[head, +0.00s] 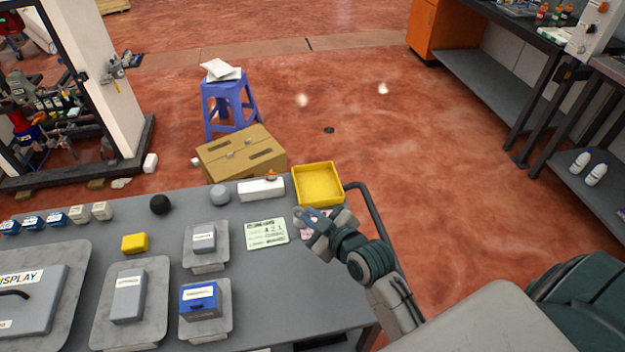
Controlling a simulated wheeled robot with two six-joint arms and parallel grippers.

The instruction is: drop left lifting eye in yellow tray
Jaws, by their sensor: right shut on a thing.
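The yellow tray (318,185) is a square, open tray at the far right corner of the grey table. Its visible floor looks empty. My right gripper (304,222) is just on the near side of the tray, over the table. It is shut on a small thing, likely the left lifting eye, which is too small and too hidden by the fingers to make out. The gripper is apart from the tray's inside. My left gripper is not in view.
A white block (260,190) with a small orange-topped piece (271,175) stands left of the tray. A green printed card (266,234) lies nearer. Grey stands with labelled boxes fill the table's left. A cardboard box (240,152) is behind the table.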

